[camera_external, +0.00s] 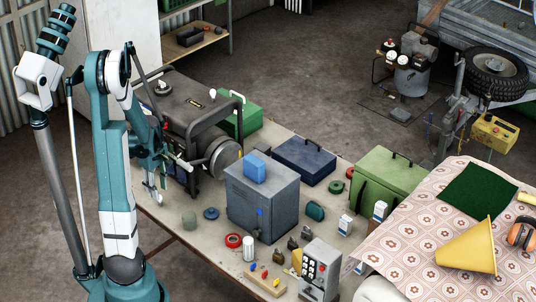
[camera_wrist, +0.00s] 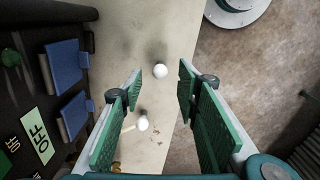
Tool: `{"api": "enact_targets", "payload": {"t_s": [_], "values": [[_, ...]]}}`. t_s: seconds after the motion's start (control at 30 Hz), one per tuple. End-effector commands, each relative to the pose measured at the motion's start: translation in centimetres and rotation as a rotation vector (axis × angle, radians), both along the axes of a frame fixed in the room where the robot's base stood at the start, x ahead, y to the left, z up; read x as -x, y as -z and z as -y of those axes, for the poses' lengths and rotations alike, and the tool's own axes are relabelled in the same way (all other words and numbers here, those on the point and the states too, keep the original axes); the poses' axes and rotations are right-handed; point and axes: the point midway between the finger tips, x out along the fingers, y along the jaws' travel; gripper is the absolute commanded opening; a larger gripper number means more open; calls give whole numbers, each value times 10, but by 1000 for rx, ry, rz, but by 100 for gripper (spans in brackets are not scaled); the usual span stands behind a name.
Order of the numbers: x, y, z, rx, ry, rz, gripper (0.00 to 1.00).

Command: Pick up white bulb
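My gripper (camera_wrist: 160,74) is open, its two green-padded fingers spread over the tabletop (camera_wrist: 125,30). A round white bulb (camera_wrist: 160,71) appears between the fingertips in the wrist view; it looks to be on the table below them, not touching either finger. A second white rounded thing, also bulb-like (camera_wrist: 143,123), shows lower between the fingers, nearer the left one. In the external view my gripper (camera_external: 165,180) is over the table's left end, in front of the black generator (camera_external: 185,110). I cannot make out either bulb there; the gripper may hide them.
The generator's dark panel with blue switches (camera_wrist: 68,65) stands close left of my gripper in the wrist view. The table edge and bare floor (camera_wrist: 245,65) lie to the right. A grey box (camera_external: 262,200), red tape roll (camera_external: 233,240) and white cylinder (camera_external: 249,248) stand farther along the table.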

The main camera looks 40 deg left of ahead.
Motion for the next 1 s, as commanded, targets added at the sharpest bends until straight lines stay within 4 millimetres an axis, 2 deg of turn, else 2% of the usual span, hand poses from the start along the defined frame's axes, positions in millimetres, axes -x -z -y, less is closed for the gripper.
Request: {"api": "enact_targets", "payload": {"t_s": [0.57, 1.0], "values": [[0, 8, 0, 0, 0, 0, 32], [0, 45, -1, 0, 0, 0, 32]]}}
